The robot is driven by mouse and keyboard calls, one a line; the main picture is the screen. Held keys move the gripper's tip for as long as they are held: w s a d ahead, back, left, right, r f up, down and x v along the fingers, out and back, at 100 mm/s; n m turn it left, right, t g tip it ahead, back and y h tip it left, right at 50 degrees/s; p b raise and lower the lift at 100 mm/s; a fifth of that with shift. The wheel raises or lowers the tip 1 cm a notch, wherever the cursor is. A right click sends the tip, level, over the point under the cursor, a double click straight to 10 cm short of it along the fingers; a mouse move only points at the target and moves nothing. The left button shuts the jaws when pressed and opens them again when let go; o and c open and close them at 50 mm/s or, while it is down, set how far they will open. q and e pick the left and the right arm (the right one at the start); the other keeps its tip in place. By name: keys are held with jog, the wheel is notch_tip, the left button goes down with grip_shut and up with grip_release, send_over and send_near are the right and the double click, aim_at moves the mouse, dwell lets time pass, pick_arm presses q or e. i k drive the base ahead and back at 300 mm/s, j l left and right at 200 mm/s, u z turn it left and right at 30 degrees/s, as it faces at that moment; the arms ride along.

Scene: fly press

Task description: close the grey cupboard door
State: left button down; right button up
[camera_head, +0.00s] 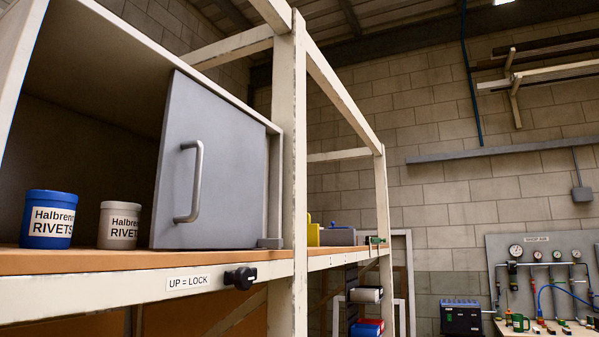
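The grey cupboard door (222,165) stands open in the head view, swung partly out, with its upright bar handle (194,182) facing me. It hides the right part of the cupboard's inside. The open cupboard (95,85) is dark inside at the left. A small grey block (270,243) sits at the door's lower right corner. A black knob (241,278) is on the shelf's front rail, beside a label reading "UP = LOCK" (188,282). Neither of my grippers is in view.
A blue rivet tub (50,219) and a grey rivet tub (119,225) stand on the wooden shelf, left of the door. A cream frame post (291,180) rises just right of the cupboard. A bench with gauges stands far right.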

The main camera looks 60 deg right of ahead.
aim_at(208, 192)
jog(key=z, duration=1.6)
jog(key=i+l+z, duration=0.1)
jog(key=z, duration=0.15)
jog(key=i+l+z, duration=0.1)
jog(key=z, duration=0.15)
jog(key=l, duration=0.1)
